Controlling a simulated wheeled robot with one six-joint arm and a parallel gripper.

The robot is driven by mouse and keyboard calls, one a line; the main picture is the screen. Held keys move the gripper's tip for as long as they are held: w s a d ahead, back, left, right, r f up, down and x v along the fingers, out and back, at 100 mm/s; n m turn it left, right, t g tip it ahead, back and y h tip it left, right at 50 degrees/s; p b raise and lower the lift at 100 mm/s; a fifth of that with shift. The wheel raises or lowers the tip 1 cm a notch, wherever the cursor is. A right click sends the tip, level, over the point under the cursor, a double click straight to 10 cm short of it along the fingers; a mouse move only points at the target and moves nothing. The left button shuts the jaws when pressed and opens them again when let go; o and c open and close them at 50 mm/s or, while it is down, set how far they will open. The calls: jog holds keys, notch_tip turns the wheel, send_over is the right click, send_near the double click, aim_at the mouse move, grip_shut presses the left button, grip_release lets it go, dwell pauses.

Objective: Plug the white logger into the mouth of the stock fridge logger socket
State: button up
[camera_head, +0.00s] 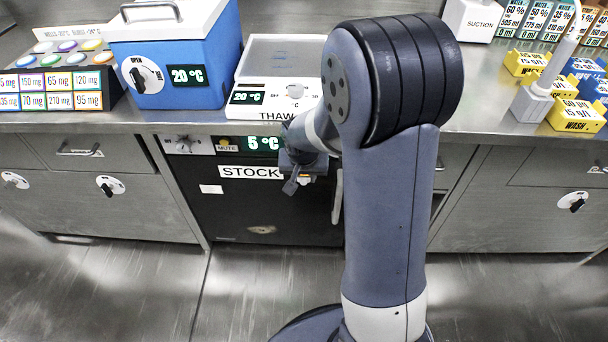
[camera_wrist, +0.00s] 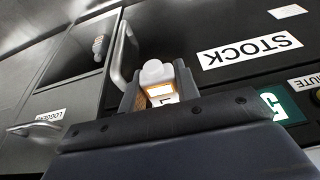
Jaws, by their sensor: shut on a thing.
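My gripper (camera_wrist: 158,88) is shut on the white logger (camera_wrist: 153,72), a small white body with a rounded end and an orange-edged window, seen between the fingers in the wrist view. In the head view my gripper (camera_head: 298,182) is in front of the dark stock fridge (camera_head: 270,215), just right of its STOCK label (camera_head: 250,172). In the wrist view the STOCK label (camera_wrist: 250,50) appears upside down, to the right of the logger. I cannot make out the logger socket; my gripper and arm may hide it. I cannot tell whether the logger touches the fridge.
The fridge's upright handle (camera_head: 337,195) stands close to the right of my gripper; it also shows in the wrist view (camera_wrist: 124,50). The steel counter (camera_head: 215,120) overhangs above. The floor in front is clear.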

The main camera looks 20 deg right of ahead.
jog(key=shift+w+d, duration=0.2)
jog(key=shift+w, duration=0.45)
jog(key=shift+w+d, duration=0.2)
jog(key=shift+w, duration=0.4)
jog(key=o, duration=1.1)
jog(key=shift+c, duration=0.2)
jog(key=p+v, duration=0.2)
jog(key=v, duration=0.8)
jog(key=shift+s+r+p, duration=0.1)
jog(key=shift+r+p, duration=0.2)
jog(key=shift+r, duration=0.05)
jog(key=b+x, duration=0.2)
jog(key=x, duration=0.9)
jog(key=shift+s+a+r, duration=0.15)
jog(key=shift+s, duration=0.2)
